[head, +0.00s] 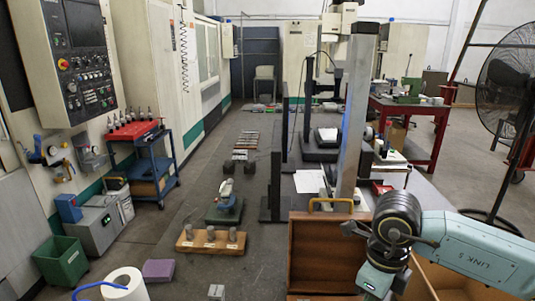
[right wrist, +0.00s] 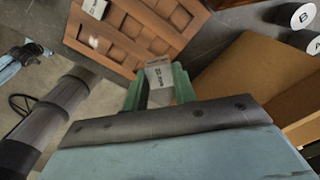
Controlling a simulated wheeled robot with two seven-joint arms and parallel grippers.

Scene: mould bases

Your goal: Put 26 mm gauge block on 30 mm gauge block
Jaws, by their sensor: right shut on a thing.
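In the right wrist view my right gripper (right wrist: 158,92) has green fingers shut on a pale gauge block (right wrist: 159,73). Its printed label ends in mm; the number is hard to read, and I take it for the 26 mm block. Another pale labelled block (right wrist: 95,8) is at the top edge of that view, by the wooden rack; its label is too small to read, so I cannot tell whether it is the 30 mm block. The held block is apart from it. In the head view my right arm comes in from the right, with its fingers out of sight. My left gripper is not in view.
A wooden rack with compartments (right wrist: 140,30) lies beyond the held block, with a small pale piece (right wrist: 95,42) on it. An open wooden box (head: 320,255) is beside my right arm. A wooden board (head: 187,245) with grey cylinders and a paper roll (head: 126,281) stand left.

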